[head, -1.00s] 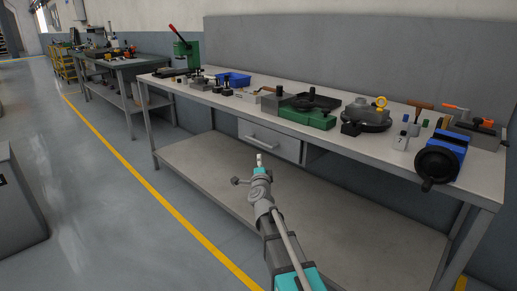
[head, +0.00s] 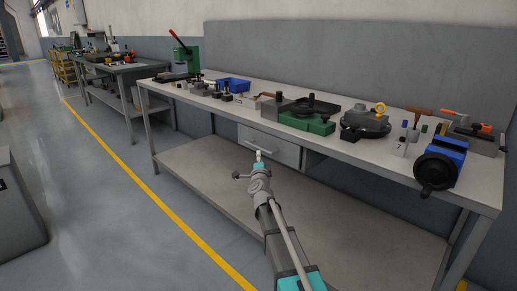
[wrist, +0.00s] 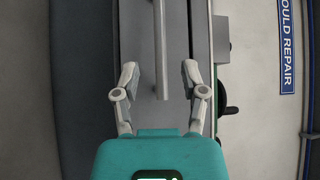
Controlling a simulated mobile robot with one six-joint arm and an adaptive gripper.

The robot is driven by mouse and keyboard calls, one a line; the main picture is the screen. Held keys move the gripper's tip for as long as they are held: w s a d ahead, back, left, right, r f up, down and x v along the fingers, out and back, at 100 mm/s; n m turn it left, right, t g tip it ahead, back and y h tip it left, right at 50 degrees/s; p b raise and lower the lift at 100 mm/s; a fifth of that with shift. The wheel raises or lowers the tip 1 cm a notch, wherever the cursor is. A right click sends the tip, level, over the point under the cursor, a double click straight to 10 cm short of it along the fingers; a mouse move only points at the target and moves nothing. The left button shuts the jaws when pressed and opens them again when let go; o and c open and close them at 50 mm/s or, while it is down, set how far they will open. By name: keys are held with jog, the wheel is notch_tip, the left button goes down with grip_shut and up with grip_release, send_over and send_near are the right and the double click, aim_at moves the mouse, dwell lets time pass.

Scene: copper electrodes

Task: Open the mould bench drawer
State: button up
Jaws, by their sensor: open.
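The mould bench drawer (head: 277,146) is a grey box under the bench top, and its front looks flush and closed. Its bar handle (head: 262,144) runs across the front. In the wrist view the handle (wrist: 160,50) runs up and down the picture, its near end between the spread fingers. My gripper (head: 259,155) is in front of the drawer, close to the handle. In the wrist view my gripper (wrist: 160,82) is open, with a finger on each side of the handle and a gap to each. The depth between fingertips and handle is hard to tell.
The bench top (head: 395,165) holds a blue vise (head: 440,165), a green-based tool (head: 308,117), a blue bin (head: 233,84) and other tools. A lower shelf (head: 340,205) lies under the drawer. The floor (head: 100,190) in front is clear.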

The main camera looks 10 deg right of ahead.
aim_at(259, 147)
jog(key=w, duration=0.5)
jog(key=w+d+r+p, duration=0.1)
jog(key=w, duration=0.1)
jog(key=shift+w, duration=0.25)
grip_shut()
jog(key=shift+a, duration=0.1)
jog(key=shift+s, duration=0.1)
